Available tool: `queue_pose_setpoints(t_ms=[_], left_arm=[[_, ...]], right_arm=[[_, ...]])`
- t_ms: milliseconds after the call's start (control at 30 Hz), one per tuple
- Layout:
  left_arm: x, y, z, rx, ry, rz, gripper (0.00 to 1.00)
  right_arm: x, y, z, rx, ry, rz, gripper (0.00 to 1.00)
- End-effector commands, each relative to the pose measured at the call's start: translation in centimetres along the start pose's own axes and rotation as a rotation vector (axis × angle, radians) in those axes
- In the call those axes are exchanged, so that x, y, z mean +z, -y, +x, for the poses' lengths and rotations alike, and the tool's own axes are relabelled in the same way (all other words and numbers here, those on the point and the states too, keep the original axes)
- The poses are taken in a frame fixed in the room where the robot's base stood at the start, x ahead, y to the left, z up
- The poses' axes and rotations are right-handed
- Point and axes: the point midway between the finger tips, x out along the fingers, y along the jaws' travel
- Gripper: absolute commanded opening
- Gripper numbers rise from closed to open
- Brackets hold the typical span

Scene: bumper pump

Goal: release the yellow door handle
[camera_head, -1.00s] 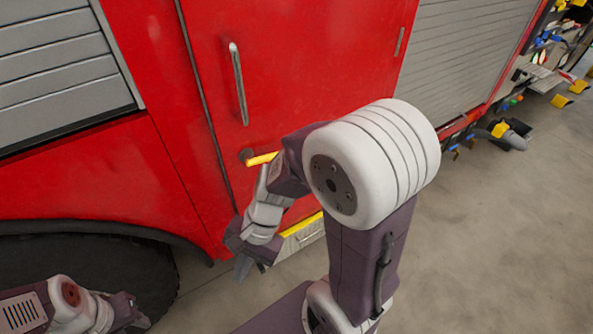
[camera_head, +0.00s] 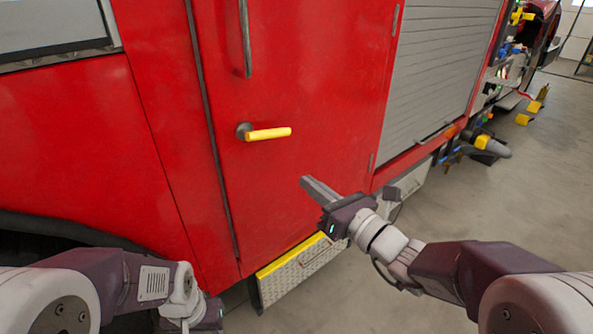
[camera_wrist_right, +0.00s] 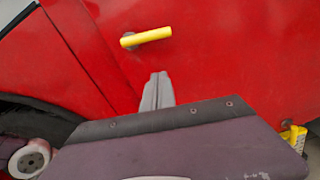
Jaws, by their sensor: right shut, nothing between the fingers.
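The yellow door handle (camera_head: 268,133) is a lever on a dark round mount, lying nearly level on the red door (camera_head: 310,90). In the right wrist view the handle (camera_wrist_right: 147,37) shows above my fingertips, with a visible gap. My right gripper (camera_head: 306,182) is shut and empty, below and to the right of the handle, apart from it. Its closed fingers also show in the right wrist view (camera_wrist_right: 157,80). My left gripper (camera_head: 205,318) is low at the bottom left of the head view, its fingers cut off or hidden.
A silver grab bar (camera_head: 245,40) stands upright on the door above the handle. A yellow-edged metal step (camera_head: 295,275) juts out below the door. A grey roller shutter (camera_head: 435,70) lies to the right. Open concrete floor (camera_head: 490,200) lies at the right.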

Motion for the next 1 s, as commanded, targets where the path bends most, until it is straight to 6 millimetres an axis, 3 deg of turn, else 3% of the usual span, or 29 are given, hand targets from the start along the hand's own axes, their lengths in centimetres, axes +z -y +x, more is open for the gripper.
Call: queue_pose_setpoints(t_ms=[67,267,433,767,800,1000], left_arm=[[0.1,0.0,0.8,0.000,0.000,0.000,0.36],[0.0,0.0,-0.1,0.000,-0.001,0.000,0.36],[-0.3,-0.1,-3.1,0.000,-0.001,0.000,0.36],[-1.1,-0.2,-10.6,0.000,-0.001,0.000,0.36],[-1.0,-0.2,-9.3,0.000,-0.002,0.000,0.36],[-1.0,-0.2,-9.4,0.000,0.000,0.000,0.36]], right_arm=[[-0.7,0.3,-0.1,-0.003,0.001,-0.001,0.00],[-0.3,0.1,0.3,0.000,-0.002,0.000,0.00],[0.2,-0.1,2.7,0.001,-0.008,0.004,0.00],[0.3,0.0,5.2,-0.003,-0.010,0.002,0.00],[-0.5,0.1,6.2,0.002,-0.002,-0.004,0.00],[-0.2,0.1,10.3,0.000,0.002,-0.004,0.00]])
